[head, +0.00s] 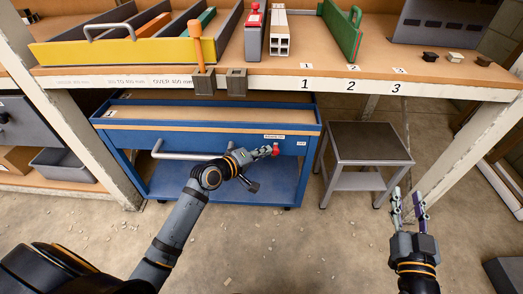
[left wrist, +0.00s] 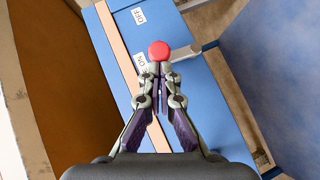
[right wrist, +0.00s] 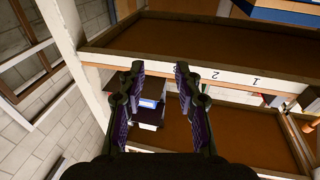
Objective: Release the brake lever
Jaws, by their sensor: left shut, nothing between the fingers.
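The brake lever shows as a red knob (head: 276,150) on the front of the blue cart (head: 215,138), towards its right end. My left gripper (head: 270,151) is at the knob with its fingers shut and nothing between them. In the left wrist view the red knob (left wrist: 159,50) sits just beyond the shut fingertips (left wrist: 160,70); I cannot tell whether they touch. The ON label (left wrist: 140,61) is beside the knob and the OFF label (left wrist: 139,15) is further along the cart. My right gripper (head: 408,193) is open and empty, away from the cart at the right.
The cart's grey handle (head: 185,156) is left of the knob. A grey stool (head: 368,142) stands right of the cart. The workbench (head: 220,84) above holds a yellow-fronted tray (head: 125,52), a red device (head: 254,30) and a green part (head: 342,30). Open floor lies in front.

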